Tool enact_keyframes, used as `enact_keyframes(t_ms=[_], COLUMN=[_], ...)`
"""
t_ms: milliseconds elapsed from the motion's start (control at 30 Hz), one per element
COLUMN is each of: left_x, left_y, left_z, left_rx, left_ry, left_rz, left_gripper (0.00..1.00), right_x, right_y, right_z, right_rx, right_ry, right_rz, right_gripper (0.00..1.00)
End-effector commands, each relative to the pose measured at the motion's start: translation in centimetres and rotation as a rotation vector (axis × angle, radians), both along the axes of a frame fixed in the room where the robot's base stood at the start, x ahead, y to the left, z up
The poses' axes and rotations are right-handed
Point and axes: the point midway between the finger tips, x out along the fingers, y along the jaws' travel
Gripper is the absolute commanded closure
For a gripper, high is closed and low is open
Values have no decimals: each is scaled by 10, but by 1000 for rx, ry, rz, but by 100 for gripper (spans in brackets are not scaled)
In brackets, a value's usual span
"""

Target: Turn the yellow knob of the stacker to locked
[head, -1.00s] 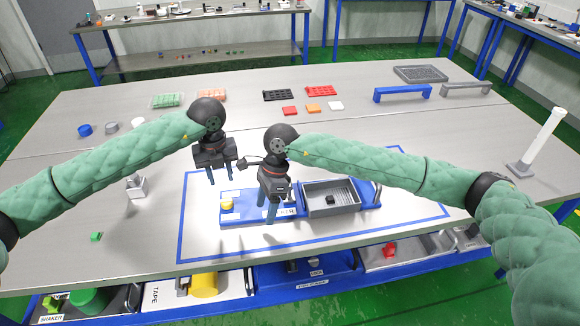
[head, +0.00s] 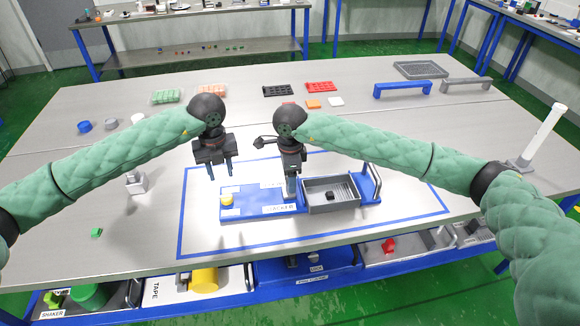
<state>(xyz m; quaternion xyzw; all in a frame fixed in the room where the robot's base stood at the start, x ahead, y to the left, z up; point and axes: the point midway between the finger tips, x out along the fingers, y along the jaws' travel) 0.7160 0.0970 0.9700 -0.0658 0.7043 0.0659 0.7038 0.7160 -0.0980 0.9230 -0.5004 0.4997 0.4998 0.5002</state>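The stacker is a blue base (head: 250,198) with white labels, lying inside a blue outlined rectangle on the table. Its yellow knob (head: 227,200) sits at the left end; I cannot make out its pointer or setting. A grey tray (head: 332,203) holding a small black block is at the right end. My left gripper (head: 220,171) is open and empty, pointing down above and just behind the knob, apart from it. My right gripper (head: 291,192) points down over the middle of the base, left of the tray. Its finger gap does not show, and whether it touches anything is unclear.
A silver block (head: 136,183) and a green piece (head: 97,233) lie on the left. Blue and grey bridge-like bars (head: 402,91) and a white post (head: 543,135) stand on the right. The table around the outlined rectangle is mostly clear.

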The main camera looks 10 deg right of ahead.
Motion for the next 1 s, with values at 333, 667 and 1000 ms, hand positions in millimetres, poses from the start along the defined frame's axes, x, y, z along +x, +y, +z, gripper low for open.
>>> enact_keyframes(t_ms=[333, 667, 1000], left_x=[0, 0, 0], left_y=[0, 0, 0], left_z=[0, 0, 0], left_rx=[0, 0, 0], left_ry=[0, 0, 0], left_rz=[0, 0, 0], left_gripper=[64, 64, 56], right_x=[0, 0, 0], right_y=[0, 0, 0], right_z=[-28, -28, -28], right_rx=[1, 1, 0], right_ry=[-1, 0, 0], right_rz=[0, 0, 0], right_gripper=[35, 64, 100])
